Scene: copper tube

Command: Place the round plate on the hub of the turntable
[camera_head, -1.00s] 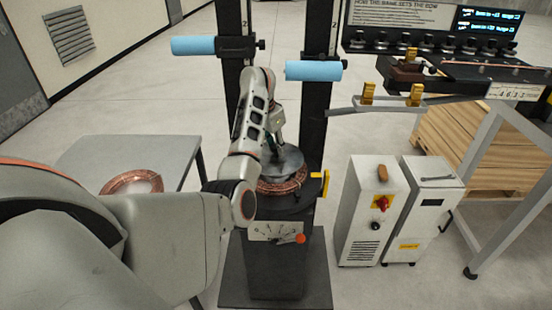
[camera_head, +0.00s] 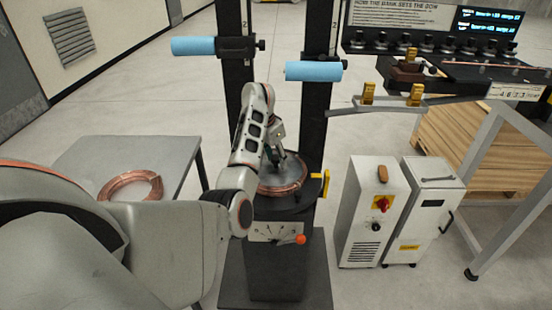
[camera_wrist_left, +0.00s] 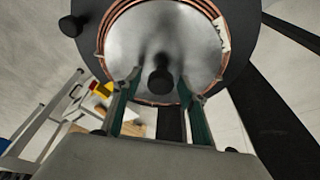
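The round plate (camera_wrist_left: 190,40) is a grey metal disc with a dark central knob (camera_wrist_left: 160,82). It lies flat over the middle of the turntable (camera_head: 300,203), with the copper coil (camera_head: 297,186) showing around its rim. The hub is hidden under the plate. My left gripper (camera_head: 281,157) is just above the plate. In the left wrist view its two fingers (camera_wrist_left: 160,100) are spread, with the knob between them and gaps on both sides. My right gripper is not in view.
A grey side table (camera_head: 85,160) at the left holds another copper coil (camera_head: 130,186). Two black posts with blue rollers (camera_head: 313,70) stand behind the turntable. A yellow handle (camera_head: 325,184) is at its right side. White cabinets (camera_head: 362,215) and a bench stand farther right.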

